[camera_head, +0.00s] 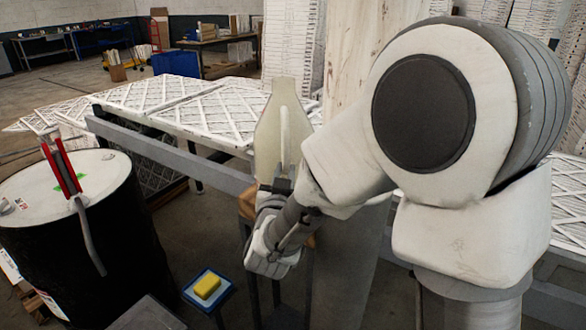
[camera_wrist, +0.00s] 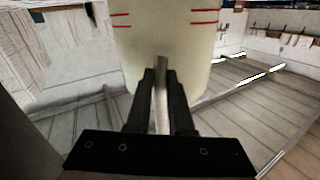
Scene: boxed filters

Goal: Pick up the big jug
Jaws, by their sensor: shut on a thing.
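The big jug (camera_head: 280,135) is pale cream with a narrow top and a handle; it stands upright near the middle of the head view. In the wrist view its rounded body (camera_wrist: 170,45) shows with red marks on it. My gripper (camera_head: 277,186) is at the jug's lower near side in the head view. In the wrist view my gripper (camera_wrist: 161,82) is shut on a thin pale strip of the jug, which looks like its handle. My gripper and arm hide the jug's base in the head view, so I cannot tell whether it touches a support.
A wooden-topped stand (camera_head: 248,204) shows behind my gripper. A black drum (camera_head: 110,235) with a red hand pump (camera_head: 60,168) stands at left. A small blue-topped stand with a yellow sponge (camera_head: 207,287) is at lower middle. White filter panels (camera_head: 210,108) lie on a frame behind.

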